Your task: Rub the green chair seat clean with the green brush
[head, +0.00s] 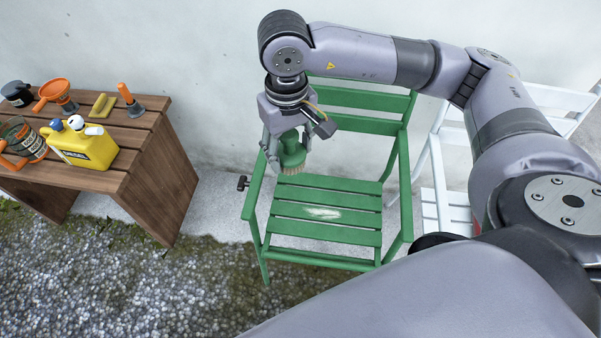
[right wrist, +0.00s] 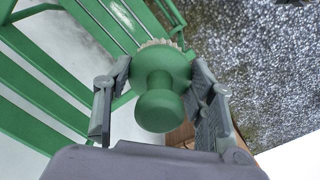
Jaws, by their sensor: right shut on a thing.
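The green chair (head: 330,190) stands against the wall, its slatted seat facing up. A pale smear (head: 322,213) lies on the middle slats of the seat. My right gripper (head: 287,150) is shut on the green brush (head: 292,152), bristles pointing down, over the back left part of the seat. I cannot tell whether the bristles touch the slats. In the right wrist view the brush (right wrist: 162,85) sits between both fingers, its rounded knob toward the camera and a rim of pale bristles beyond. The chair's slats (right wrist: 45,90) show at left there. My left gripper is not in view.
A wooden bench (head: 150,150) at left holds a yellow jerrycan (head: 85,148), an orange funnel (head: 56,92) and other items. A white chair (head: 440,190) stands close at the right. Gravel (head: 120,280) covers the ground in front.

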